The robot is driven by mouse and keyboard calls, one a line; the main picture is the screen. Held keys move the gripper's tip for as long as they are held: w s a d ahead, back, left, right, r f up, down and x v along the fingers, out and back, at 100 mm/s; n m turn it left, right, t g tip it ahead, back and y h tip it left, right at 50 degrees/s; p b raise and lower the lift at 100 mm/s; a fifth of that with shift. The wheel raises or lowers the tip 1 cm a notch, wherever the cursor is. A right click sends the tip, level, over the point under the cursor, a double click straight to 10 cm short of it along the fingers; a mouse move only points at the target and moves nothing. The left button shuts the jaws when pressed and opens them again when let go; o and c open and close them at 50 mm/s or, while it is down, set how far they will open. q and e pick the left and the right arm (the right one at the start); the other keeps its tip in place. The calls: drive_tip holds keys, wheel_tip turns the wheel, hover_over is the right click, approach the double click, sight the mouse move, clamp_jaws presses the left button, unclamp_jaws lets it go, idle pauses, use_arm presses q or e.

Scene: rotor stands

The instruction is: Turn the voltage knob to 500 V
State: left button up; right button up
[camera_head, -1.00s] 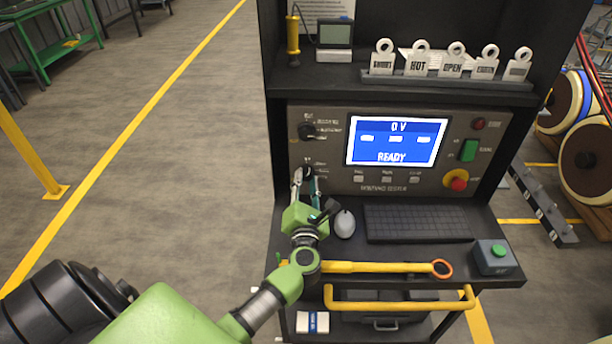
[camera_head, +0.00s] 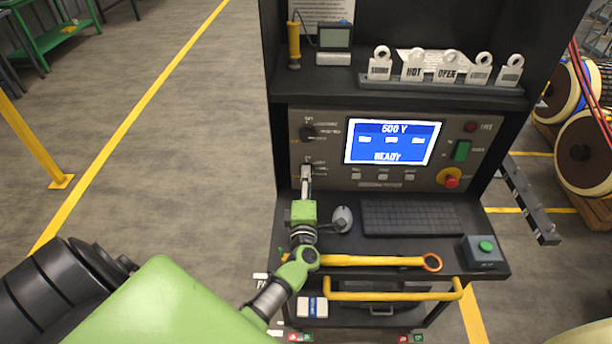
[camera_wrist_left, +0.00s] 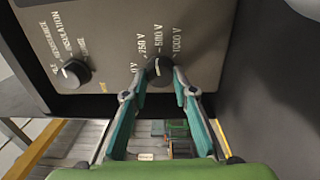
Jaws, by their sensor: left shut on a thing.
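The voltage knob (camera_wrist_left: 159,70) is a dark round knob on the lower left of the tester's panel. Its printed scale, with 250 V, 500 V and 1000 V, shows in the left wrist view. My left gripper (camera_head: 306,172) is shut on the knob, its two fingers on either side of it in the left wrist view (camera_wrist_left: 158,78). In the head view the gripper hides most of the knob. The screen (camera_head: 392,143) reads what looks like 500 V above READY. My right gripper is not in view.
Above the voltage knob is a second selector knob (camera_head: 307,132). A mouse (camera_head: 342,218), a keyboard (camera_head: 410,218) and a box with a green button (camera_head: 484,251) stand on the shelf. A yellow stick (camera_head: 370,261) lies along its front.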

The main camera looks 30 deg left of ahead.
use_arm(q)
drive_tip(key=shift+m+p, duration=0.45)
drive_tip(key=shift+m, duration=0.65)
drive_tip(key=o, duration=1.1)
drive_tip(key=shift+f, duration=0.1)
drive_tip(key=v, duration=1.1)
drive_tip(key=shift+s+d, duration=0.15)
drive_tip(key=shift+s, duration=0.1)
drive_tip(key=shift+s+d, duration=0.15)
drive_tip(key=shift+s, duration=0.05)
drive_tip(key=shift+w, duration=0.1)
